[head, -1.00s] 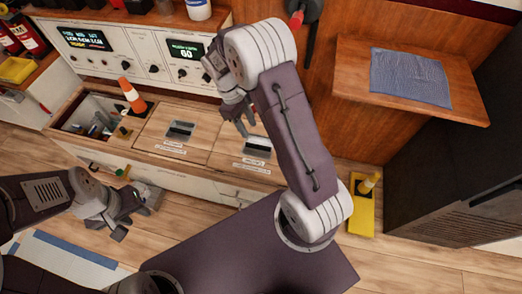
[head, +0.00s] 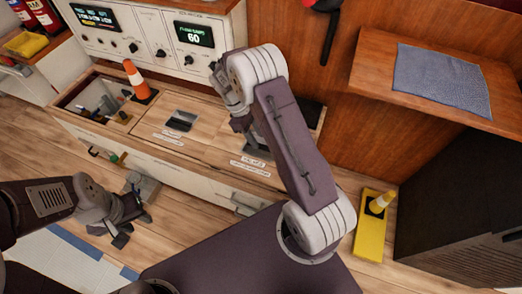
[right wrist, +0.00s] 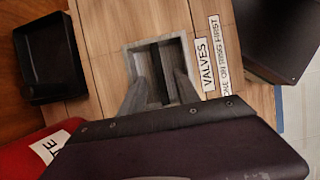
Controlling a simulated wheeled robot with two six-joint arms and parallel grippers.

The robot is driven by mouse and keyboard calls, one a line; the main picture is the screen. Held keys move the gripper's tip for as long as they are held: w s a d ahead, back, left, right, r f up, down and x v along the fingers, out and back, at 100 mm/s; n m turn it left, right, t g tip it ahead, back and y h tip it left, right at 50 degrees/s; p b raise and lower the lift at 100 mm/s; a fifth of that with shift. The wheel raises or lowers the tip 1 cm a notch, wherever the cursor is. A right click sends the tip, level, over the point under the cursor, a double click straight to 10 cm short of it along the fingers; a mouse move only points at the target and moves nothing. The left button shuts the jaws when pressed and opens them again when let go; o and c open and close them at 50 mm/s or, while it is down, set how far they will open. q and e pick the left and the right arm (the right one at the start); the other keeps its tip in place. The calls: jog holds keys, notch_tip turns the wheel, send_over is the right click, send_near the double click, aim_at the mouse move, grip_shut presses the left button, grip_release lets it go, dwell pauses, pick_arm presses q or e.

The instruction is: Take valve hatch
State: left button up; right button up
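The valve hatch (head: 222,151) is a wooden lid in the counter top with a recessed grey pull. A VALVES label (right wrist: 207,67) sits beside it. In the head view my right arm covers part of the hatch. In the right wrist view the recessed pull (right wrist: 158,58) has a dark bar across it. My right gripper (right wrist: 160,90) is over this pull, its two fingers apart on either side of the bar; I cannot tell whether they touch it. My left gripper (head: 130,215) hangs open and empty in front of the cabinet, above the floor.
A second hatch (head: 165,130) with its own pull lies to the left. Further left is an open bin (head: 75,98) of tools with an orange cone (head: 137,82). A control panel (head: 160,45) stands behind. A yellow stand (head: 371,228) is on the floor at right.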

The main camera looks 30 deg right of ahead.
aim_at(261, 145)
jog(key=b+x, duration=0.3)
jog(key=x, duration=0.2)
jog(key=shift+w+f, duration=0.1)
jog(key=shift+f, duration=0.15)
jog(key=shift+r, duration=0.1)
grip_shut()
dwell(1.2)
